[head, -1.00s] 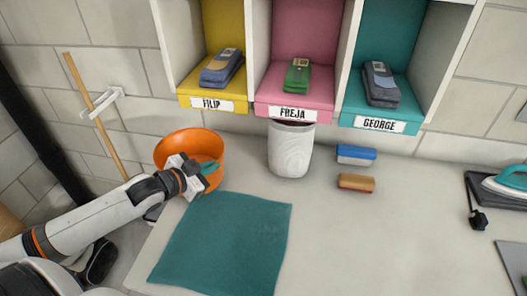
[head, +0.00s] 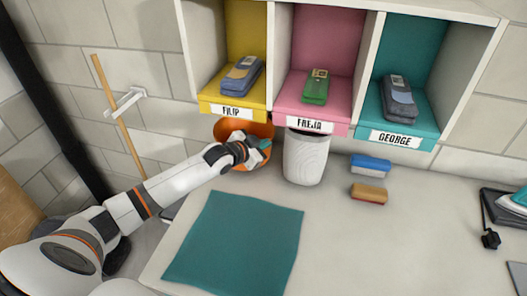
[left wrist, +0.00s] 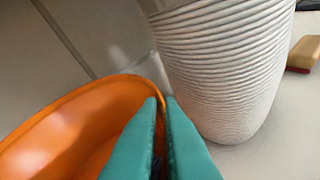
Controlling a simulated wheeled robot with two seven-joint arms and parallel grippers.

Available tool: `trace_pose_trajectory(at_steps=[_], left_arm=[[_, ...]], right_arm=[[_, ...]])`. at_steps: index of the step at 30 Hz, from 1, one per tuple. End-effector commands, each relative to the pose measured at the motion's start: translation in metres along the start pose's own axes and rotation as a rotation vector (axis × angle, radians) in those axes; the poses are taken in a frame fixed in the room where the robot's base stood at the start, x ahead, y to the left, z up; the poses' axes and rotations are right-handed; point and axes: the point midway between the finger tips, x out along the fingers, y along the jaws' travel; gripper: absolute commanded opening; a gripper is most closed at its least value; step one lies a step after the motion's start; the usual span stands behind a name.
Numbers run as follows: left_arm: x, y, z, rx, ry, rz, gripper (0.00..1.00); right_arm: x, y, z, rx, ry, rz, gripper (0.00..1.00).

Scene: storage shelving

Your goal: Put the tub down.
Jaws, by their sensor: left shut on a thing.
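The orange tub (head: 262,130) is at the back of the counter, below the yellow FILIP compartment and just left of the white ribbed bin. My left gripper (head: 264,147) is at its near right side and covers part of it. In the left wrist view my teal fingers (left wrist: 160,110) are closed on the rim of the tub (left wrist: 60,130). I cannot tell whether the tub's base touches the counter. My right gripper is not in view.
The white ribbed bin (head: 305,160) stands close beside the tub. A teal cloth (head: 235,242) lies flat on the counter in front. A blue brush (head: 371,164) and a tan brush (head: 369,195) lie to the right. Shelf compartments (head: 402,130) overhang the back.

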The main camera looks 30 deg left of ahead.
Motion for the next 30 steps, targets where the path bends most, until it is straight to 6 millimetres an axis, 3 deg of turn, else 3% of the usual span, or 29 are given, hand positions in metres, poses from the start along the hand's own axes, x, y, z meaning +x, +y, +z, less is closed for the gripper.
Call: trace_pose_trajectory(at_steps=[9,21,22,25,30], left_arm=[[0.011,-0.011,-0.028,0.0,0.0,0.0,0.0],[0.013,-0.014,-0.033,0.001,-0.002,0.001,0.0],[0.013,-0.013,-0.033,0.0,-0.001,0.0,0.1],[0.013,-0.013,-0.032,0.0,-0.001,0.0,0.26],[0.013,-0.013,-0.032,0.0,-0.001,0.0,0.28]], right_arm=[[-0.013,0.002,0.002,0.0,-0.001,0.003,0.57],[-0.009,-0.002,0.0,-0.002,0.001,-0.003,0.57],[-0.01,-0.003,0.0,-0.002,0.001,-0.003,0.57],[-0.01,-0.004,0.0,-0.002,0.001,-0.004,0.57],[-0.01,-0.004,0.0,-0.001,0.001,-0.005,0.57]])
